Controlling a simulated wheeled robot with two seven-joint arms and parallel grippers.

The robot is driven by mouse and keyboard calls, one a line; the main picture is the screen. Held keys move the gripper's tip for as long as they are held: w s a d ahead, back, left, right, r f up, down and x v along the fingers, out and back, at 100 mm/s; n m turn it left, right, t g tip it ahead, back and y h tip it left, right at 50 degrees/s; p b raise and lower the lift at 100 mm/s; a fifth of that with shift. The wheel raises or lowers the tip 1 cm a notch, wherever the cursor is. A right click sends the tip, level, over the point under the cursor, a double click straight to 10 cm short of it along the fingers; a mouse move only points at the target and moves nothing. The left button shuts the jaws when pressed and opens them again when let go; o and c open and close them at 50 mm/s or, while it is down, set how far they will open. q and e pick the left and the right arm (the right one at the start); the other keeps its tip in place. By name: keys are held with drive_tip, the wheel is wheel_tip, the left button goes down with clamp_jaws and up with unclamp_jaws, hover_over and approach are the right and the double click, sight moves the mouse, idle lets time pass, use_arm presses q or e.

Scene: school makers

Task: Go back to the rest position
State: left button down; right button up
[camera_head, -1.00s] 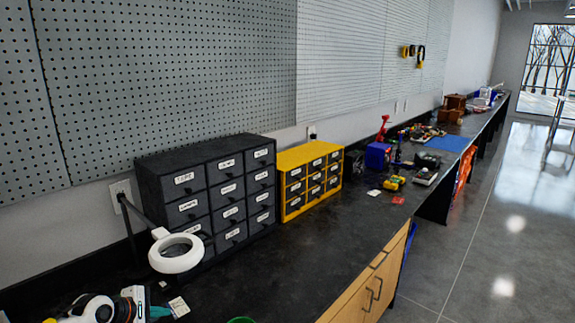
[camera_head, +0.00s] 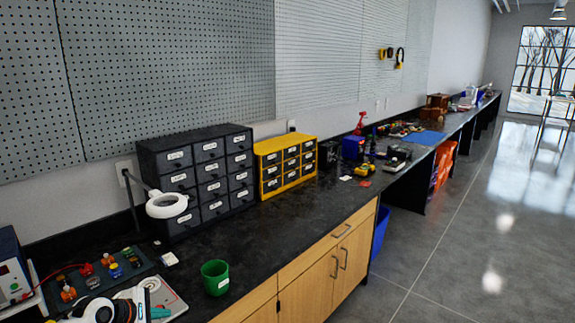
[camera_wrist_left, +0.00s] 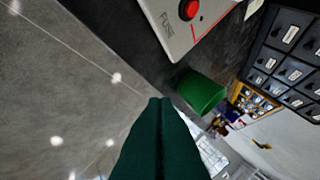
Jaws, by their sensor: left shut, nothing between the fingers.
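My left gripper (camera_head: 160,312) shows at the bottom left of the head view, in front of the bench, with its teal fingertips pointing right. In the left wrist view its two dark green fingers (camera_wrist_left: 161,102) lie together, with nothing between them. A green cup (camera_head: 215,277) stands upright on the black bench top (camera_head: 245,240), to the right of and beyond the gripper. The cup also shows in the left wrist view (camera_wrist_left: 202,91), apart from the fingertips. My right gripper is not in view.
A white panel with a red button (camera_wrist_left: 188,9) lies near the left gripper. A ring-shaped magnifier lamp (camera_head: 167,205), a dark drawer cabinet (camera_head: 197,175) and a yellow one (camera_head: 286,165) stand along the wall. The floor (camera_head: 450,250) on the right is clear.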

use_arm(q)
drive_tip(key=s+d+f+n+t+y, duration=0.1)
drive_tip(key=s+f+n, duration=0.4)
drive_tip(key=f+n, duration=0.45)
drive_tip(key=s+d+f+n, duration=0.1)
drive_tip(key=s+f+n, duration=0.3)
drive_tip(key=f+n, duration=0.55)
drive_tip(key=s+d+f+n+t+y, duration=0.1)
drive_tip(key=s+d+f+n, duration=0.1)
drive_tip(key=s+f+n, duration=0.55)
drive_tip(key=s+f+n+g+y, duration=0.3)
drive_tip(key=s+f+n+g, duration=0.2)
drive_tip(key=s+f+n, duration=1.25)
drive_tip(key=s+d+f+n+g, duration=0.1)
drive_tip(key=s+d+n+g, duration=0.1)
drive_tip(key=s, duration=0.9)
drive_tip(key=s+d+f+n+g, duration=0.2)
drive_tip(key=s+n, duration=0.2)
drive_tip(key=s, duration=0.6)
drive_tip(key=shift+s+d+f, duration=0.15)
drive_tip(key=shift+s, duration=0.2)
drive_tip(key=shift+s, duration=0.15)
